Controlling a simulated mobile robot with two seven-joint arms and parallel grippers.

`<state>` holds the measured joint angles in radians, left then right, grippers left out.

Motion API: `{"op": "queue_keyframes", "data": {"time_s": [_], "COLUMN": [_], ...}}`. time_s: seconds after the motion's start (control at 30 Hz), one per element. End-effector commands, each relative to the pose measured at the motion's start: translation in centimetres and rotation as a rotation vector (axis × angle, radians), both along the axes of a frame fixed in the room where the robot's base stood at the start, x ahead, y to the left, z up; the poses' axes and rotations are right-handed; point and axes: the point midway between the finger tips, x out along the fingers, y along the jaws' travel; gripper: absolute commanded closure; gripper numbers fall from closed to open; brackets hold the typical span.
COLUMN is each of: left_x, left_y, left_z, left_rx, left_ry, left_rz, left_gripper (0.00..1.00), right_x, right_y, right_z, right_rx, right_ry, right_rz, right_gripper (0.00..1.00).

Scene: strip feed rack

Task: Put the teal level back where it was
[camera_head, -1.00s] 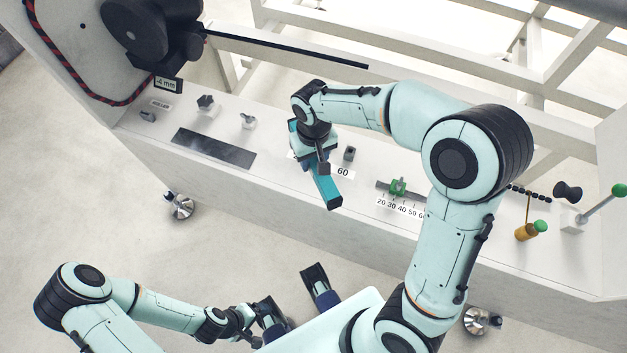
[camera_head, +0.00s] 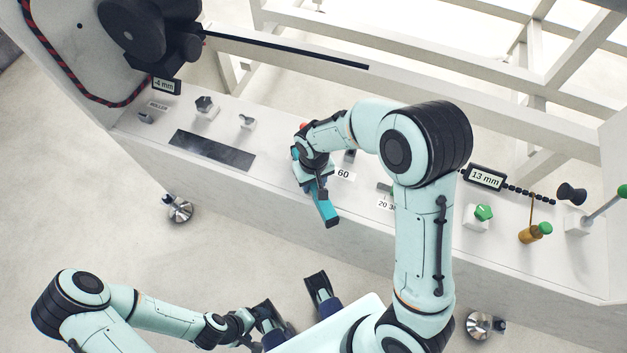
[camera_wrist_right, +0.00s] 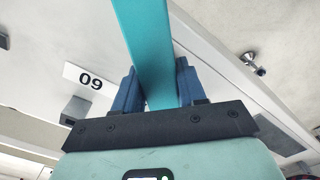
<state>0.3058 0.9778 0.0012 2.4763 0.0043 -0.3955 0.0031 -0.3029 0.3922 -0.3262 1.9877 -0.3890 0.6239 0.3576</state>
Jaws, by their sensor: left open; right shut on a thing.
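The teal level (camera_head: 326,210) is a long bar held in my right gripper (camera_head: 318,184), over the front part of the white rack top. Its near end points toward the rack's front edge; the wrist hides much of its far end. In the right wrist view the blue fingers of my right gripper (camera_wrist_right: 158,88) are shut on both sides of the teal level (camera_wrist_right: 146,42). I cannot tell whether the level touches the surface. My left gripper (camera_head: 294,302) is open and empty, low in the head view, off the rack's front.
A dark rectangular plate (camera_head: 212,150) lies left on the rack top, near small knobs (camera_head: 205,104). A "60" label (camera_head: 343,174) is just right of the level. Further right are a green knob (camera_head: 483,212), a "13 mm" display (camera_head: 486,177) and an orange-handled tool (camera_head: 530,233).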

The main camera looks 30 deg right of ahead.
Motion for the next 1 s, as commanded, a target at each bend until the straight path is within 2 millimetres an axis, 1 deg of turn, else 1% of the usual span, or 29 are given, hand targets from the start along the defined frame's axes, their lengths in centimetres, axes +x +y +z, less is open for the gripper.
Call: {"op": "queue_keyframes", "data": {"time_s": [0.13,0.17,0.2,0.23,0.53,0.67,0.77,1.0], "left_x": [0.1,0.1,0.1,0.1,0.1,0.0,-0.1,-0.3], "left_y": [0.0,0.0,0.0,0.0,0.0,0.0,0.0,0.0], "left_z": [-0.2,-0.2,-0.2,-0.2,-0.1,0.2,0.4,1.1], "left_rx": [0.001,0.001,0.0,0.0,0.0,0.0,0.0,-0.002], "left_ry": [-0.003,-0.004,-0.003,-0.003,-0.003,0.001,0.004,0.014], "left_rz": [0.001,0.001,0.001,0.001,0.001,0.0,0.0,-0.002], "left_gripper": [0.14,0.14,0.14,0.14,0.14,0.14,0.14,0.14], "right_x": [0.0,0.0,0.0,0.0,0.0,0.1,0.1,0.1], "right_y": [0.0,0.0,0.0,0.0,0.0,0.0,0.0,0.0], "right_z": [-0.3,-0.4,-0.3,-0.3,-0.2,0.8,2.6,7.9], "right_rx": [0.0,0.0,0.0,0.0,0.0,0.001,0.002,0.002], "right_ry": [-0.001,0.0,0.0,0.0,0.0,-0.002,-0.004,-0.005], "right_rz": [0.0,0.0,0.0,0.0,0.0,0.0,0.001,0.0], "right_gripper": [1.0,0.56,0.43,0.34,0.34,0.34,0.34,0.34]}}
